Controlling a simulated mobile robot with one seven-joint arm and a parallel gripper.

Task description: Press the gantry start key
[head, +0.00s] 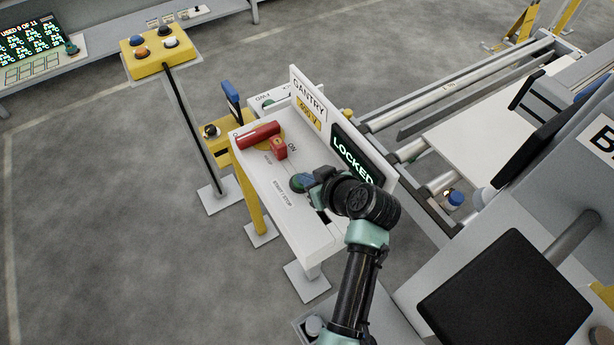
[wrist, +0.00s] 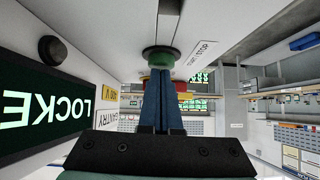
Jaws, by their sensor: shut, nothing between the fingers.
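The gantry panel (head: 272,190) is a white desk with a dark display (head: 352,160) reading LOCKED in green. A round green key (head: 297,184) sits on its top beside a small printed label (head: 283,194). The green key also shows in the wrist view (wrist: 163,57), straight beyond my fingertips. My gripper (head: 306,181) is shut and empty, its blue fingers (wrist: 164,90) together and pointing at the key. The tips overlap the key's edge in the picture; I cannot tell whether they touch it. A red handle (head: 258,135) and red block (head: 279,149) lie near the ON label.
A GANTRY sign (head: 309,98) stands on the panel's back edge. A blue lever (head: 231,92) and a yellow box with several coloured buttons (head: 160,52) stand to the left. Rollers and a white bed (head: 480,130) lie at the right. A dark round knob (wrist: 52,50) shows in the wrist view.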

